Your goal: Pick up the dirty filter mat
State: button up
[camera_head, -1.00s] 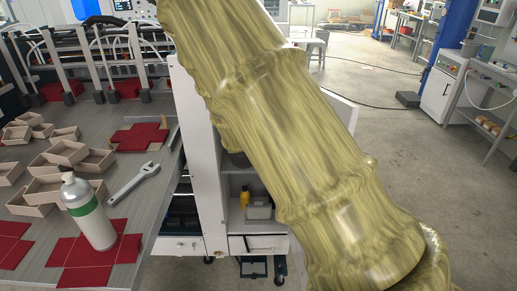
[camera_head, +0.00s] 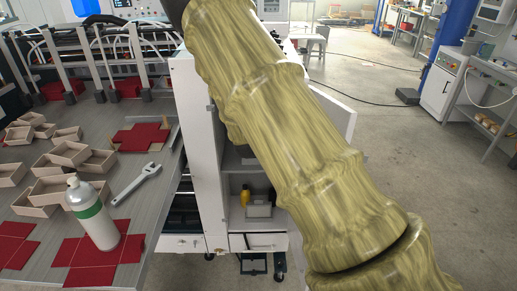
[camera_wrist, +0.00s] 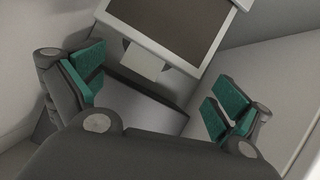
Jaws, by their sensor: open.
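A grey-brown flat panel in a pale frame, which looks like the dirty filter mat (camera_wrist: 170,22), shows at the top of the wrist view. A pale tab (camera_wrist: 144,62) sticks out from its near edge. My gripper (camera_wrist: 155,92) is open, with green pads on its two sides and nothing between them. The tab lies just beyond the gap between the fingers, nearer the left pads. I cannot tell how far away it is. In the head view the mat and the gripper are not seen; my arm covers the middle.
An open white cabinet (camera_head: 205,150) stands beside my arm, with a yellow bottle (camera_head: 245,197) on its shelf. On the grey table (camera_head: 140,215) are small boxes (camera_head: 75,155), red blanks (camera_head: 90,255), a wrench (camera_head: 135,185) and a white-green bottle (camera_head: 92,215).

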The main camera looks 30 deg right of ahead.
jog(key=shift+x, duration=1.3)
jog(key=c, duration=1.2)
jog(key=shift+s, duration=0.1)
